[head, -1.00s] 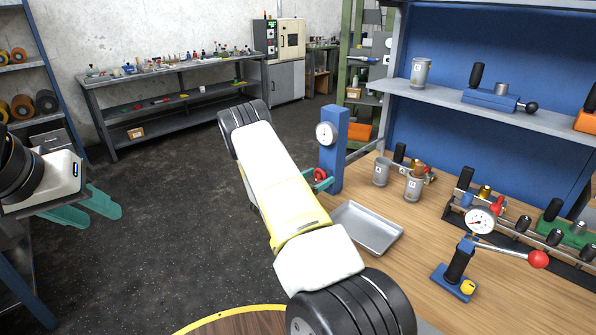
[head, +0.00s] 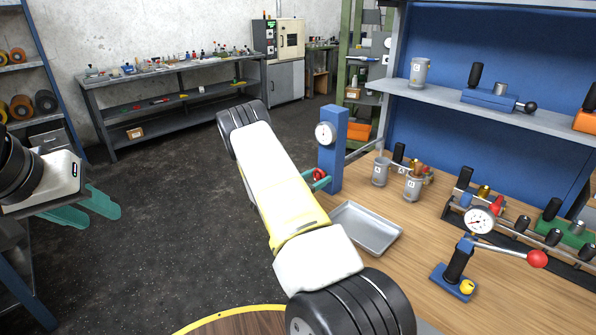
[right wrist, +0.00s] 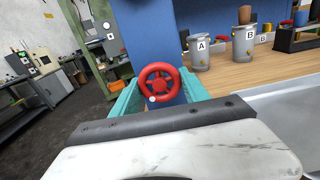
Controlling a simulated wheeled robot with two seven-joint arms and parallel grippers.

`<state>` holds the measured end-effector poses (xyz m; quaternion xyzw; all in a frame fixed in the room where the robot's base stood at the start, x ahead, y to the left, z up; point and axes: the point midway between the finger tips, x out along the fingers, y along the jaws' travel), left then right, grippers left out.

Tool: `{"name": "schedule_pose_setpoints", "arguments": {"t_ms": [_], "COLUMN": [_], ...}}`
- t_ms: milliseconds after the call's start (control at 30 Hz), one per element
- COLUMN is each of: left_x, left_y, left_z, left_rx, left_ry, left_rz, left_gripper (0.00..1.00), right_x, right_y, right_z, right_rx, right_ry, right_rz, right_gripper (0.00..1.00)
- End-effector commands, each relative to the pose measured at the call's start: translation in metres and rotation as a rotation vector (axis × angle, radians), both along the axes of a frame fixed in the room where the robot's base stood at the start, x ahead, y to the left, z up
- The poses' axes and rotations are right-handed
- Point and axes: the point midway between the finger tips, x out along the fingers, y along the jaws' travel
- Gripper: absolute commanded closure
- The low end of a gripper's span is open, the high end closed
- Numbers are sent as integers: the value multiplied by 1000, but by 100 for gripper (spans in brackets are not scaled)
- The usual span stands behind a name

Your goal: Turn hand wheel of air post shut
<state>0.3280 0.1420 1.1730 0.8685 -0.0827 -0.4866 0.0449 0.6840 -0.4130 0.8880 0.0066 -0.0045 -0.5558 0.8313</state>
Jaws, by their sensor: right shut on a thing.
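The blue air post (head: 332,150) stands at the left edge of the wooden bench, with a round dial gauge (head: 326,134) near its top. The red hand wheel (head: 319,175) sits low on the post, partly hidden by my right arm in the head view. In the right wrist view the red wheel (right wrist: 160,83) shows whole, between the two teal fingers of my right gripper (right wrist: 160,95), which is shut on it. My left gripper (head: 92,207) hangs over the floor at the left, its teal fingers apart and empty.
A metal tray (head: 366,228) lies on the bench just right of my right arm. Cans A and B (head: 380,171) stand behind it. The floor at left is open.

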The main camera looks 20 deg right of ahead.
Motion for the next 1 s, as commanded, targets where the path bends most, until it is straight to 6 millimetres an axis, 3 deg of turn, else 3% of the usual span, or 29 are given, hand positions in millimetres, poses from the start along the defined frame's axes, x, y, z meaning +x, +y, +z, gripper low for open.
{"name": "schedule_pose_setpoints", "arguments": {"t_ms": [1000], "left_x": [0], "left_y": [0], "left_z": [0], "left_rx": [0], "left_ry": [0], "left_rz": [0], "left_gripper": [64], "right_x": [2], "right_y": [2], "right_z": [0], "right_rx": [347], "right_ry": [-835], "right_rz": [1], "right_gripper": [87]}}
